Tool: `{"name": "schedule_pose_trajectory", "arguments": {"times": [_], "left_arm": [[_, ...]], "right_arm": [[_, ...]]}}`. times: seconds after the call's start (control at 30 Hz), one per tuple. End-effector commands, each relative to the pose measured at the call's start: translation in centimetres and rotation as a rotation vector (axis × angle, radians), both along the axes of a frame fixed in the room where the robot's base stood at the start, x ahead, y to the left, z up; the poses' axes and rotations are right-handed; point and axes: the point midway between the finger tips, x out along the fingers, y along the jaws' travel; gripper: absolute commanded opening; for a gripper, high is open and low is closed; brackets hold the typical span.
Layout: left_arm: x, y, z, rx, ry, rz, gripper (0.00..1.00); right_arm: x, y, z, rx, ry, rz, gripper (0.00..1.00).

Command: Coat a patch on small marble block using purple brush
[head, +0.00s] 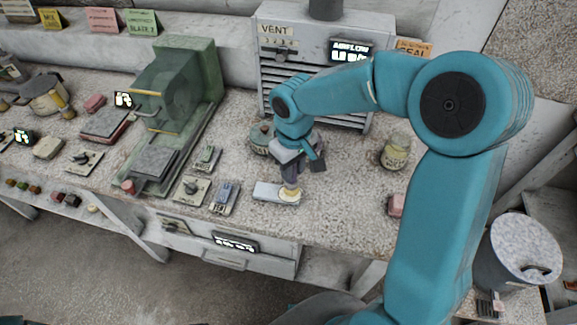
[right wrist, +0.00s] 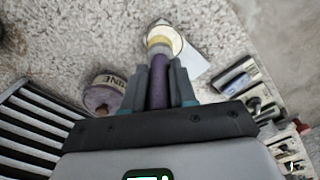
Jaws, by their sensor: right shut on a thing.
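My right gripper (head: 290,168) points down over the stone worktop, shut on the purple brush (right wrist: 158,88). The brush's purple handle is between the fingers in the right wrist view, and only a little of it shows in the head view. A small pale grey block (head: 266,191) lies flat on the worktop under the gripper; part of it shows in the right wrist view (right wrist: 194,62). A cream-yellow round area (head: 289,195) is at the block's right end, by the brush tip. I cannot tell whether the bristles touch the block. My left gripper is not in view.
A jar (head: 260,139) stands behind the gripper, before the slatted vent unit (head: 305,48). Another jar (head: 396,150) stands to the right. Small switch panels (head: 224,196) and a green machine (head: 180,85) are to the left. A lidded bin (head: 522,245) stands at right.

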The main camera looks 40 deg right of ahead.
Motion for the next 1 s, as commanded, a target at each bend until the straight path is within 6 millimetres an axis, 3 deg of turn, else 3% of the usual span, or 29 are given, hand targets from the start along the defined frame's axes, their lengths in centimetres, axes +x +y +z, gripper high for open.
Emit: {"name": "schedule_pose_trajectory", "arguments": {"times": [0.7, 1.0], "left_arm": [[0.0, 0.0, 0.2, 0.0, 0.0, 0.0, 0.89], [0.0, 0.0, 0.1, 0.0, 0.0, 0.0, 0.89]], "right_arm": [[1.9, 1.8, 0.0, 0.0, 0.0, 0.001, 0.0], [1.7, 1.6, 0.0, 0.0, -0.001, -0.001, 0.0]]}}
